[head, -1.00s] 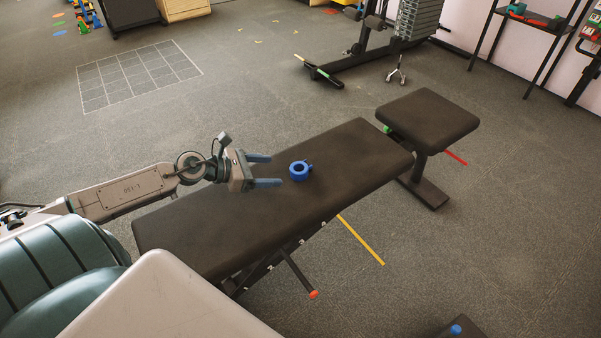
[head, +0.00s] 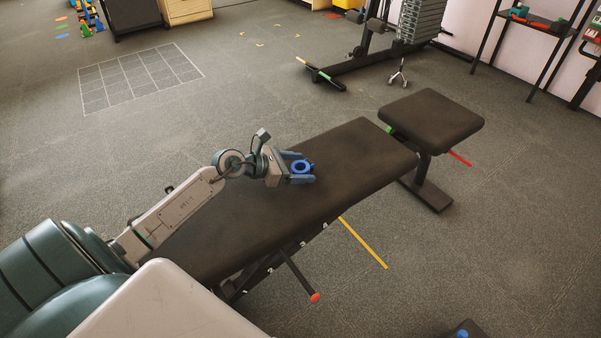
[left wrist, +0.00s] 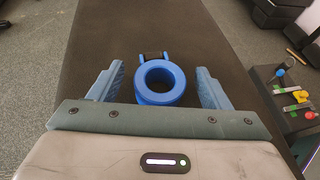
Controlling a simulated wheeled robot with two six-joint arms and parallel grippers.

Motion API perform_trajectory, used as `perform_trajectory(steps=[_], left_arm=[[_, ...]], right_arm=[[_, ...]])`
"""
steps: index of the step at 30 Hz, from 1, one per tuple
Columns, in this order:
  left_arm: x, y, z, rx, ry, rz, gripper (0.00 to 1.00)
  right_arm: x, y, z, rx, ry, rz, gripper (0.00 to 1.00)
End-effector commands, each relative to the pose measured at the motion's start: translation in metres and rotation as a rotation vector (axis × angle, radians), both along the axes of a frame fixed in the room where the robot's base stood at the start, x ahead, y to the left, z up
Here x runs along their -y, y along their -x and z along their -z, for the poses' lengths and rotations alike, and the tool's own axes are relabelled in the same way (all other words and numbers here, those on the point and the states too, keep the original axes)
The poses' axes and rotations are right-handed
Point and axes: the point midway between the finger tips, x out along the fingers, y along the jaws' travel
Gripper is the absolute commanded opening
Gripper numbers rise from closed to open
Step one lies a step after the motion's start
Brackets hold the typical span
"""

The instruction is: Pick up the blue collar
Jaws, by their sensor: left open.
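My left gripper (head: 303,167) is open around the collar. In the left wrist view a gap shows between the collar and each finger of the gripper (left wrist: 160,88). My right gripper is not in view.
The bench's separate seat pad (head: 432,120) is at the right. A yellow bar (head: 362,243) and an orange-tipped lever (head: 314,297) stick out at the bench's near side. A weight machine (head: 375,45) stands at the back. Open floor lies beyond the bench.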

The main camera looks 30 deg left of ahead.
Motion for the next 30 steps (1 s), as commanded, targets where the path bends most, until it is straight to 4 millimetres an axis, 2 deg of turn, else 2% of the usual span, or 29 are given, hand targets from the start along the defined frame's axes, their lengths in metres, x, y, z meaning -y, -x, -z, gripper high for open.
perform_trajectory(steps=[10, 15, 18, 26, 30], left_arm=[[0.003, -0.004, 0.002, -0.002, -0.001, 0.000, 0.69], [0.003, -0.004, 0.002, -0.001, -0.001, 0.000, 0.36], [0.003, -0.004, 0.002, -0.001, -0.001, 0.000, 0.21], [0.003, -0.004, 0.000, 0.000, -0.001, 0.000, 0.21], [0.003, -0.004, -0.008, 0.001, -0.002, 0.001, 0.21]], right_arm=[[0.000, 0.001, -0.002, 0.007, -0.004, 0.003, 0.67], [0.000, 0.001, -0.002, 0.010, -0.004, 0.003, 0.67], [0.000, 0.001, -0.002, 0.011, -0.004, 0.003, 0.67], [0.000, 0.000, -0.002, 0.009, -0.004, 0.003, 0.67], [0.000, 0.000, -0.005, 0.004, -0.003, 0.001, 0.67]])
